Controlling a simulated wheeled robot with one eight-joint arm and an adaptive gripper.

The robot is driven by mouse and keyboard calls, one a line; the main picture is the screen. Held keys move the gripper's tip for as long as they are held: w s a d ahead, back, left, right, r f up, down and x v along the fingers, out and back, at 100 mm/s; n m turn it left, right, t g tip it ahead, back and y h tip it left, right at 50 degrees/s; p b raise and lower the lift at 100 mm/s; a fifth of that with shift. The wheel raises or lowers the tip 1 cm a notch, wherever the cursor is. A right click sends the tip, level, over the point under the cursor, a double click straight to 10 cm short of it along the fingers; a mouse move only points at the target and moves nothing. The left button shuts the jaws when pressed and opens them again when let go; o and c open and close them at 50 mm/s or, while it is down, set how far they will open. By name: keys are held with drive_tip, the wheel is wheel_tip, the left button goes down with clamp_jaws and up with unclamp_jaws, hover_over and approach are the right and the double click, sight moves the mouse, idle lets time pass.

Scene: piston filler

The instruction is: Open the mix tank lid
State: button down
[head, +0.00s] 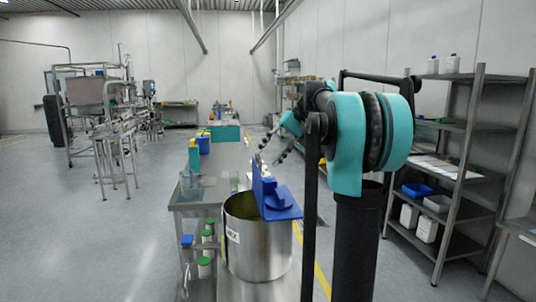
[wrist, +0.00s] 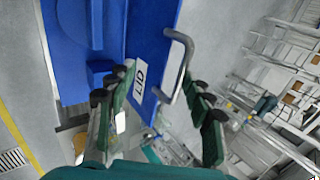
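The mix tank (head: 257,250) is a round steel vessel with a MIX label, standing at the near end of the bench in the head view. Its blue lid (head: 264,190) has one panel tilted steeply up and another lying flat over part of the opening. In the wrist view the lid (wrist: 150,30) fills the upper left, with a LID label and a metal bar handle (wrist: 181,62). My gripper (head: 269,160) is above the lid in the head view. In the wrist view my gripper (wrist: 165,80) is open, its fingers apart, with the handle between them in the picture; contact is not clear.
A metal shelf rack (head: 455,170) with bins and jugs stands at the right. The steel bench (head: 195,195) runs away behind the tank, with green-capped bottles (head: 205,266) beside the tank. Filling machinery (head: 100,105) stands at the left. The floor between is clear.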

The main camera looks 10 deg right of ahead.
drive_tip(key=c, duration=2.3)
unclamp_jaws()
drive_tip(key=shift+s+d+f, duration=0.1)
drive_tip(key=shift+d+f, duration=0.05)
drive_tip(key=shift+f, duration=0.3)
drive_tip(key=o, duration=1.1)
drive_tip(key=shift+c, duration=0.7)
drive_tip(key=shift+d+r, duration=0.1)
drive_tip(key=shift+r, duration=0.05)
drive_tip(key=shift+c, duration=0.4)
drive_tip(key=v, duration=1.2)
drive_tip(key=shift+c, duration=0.9)
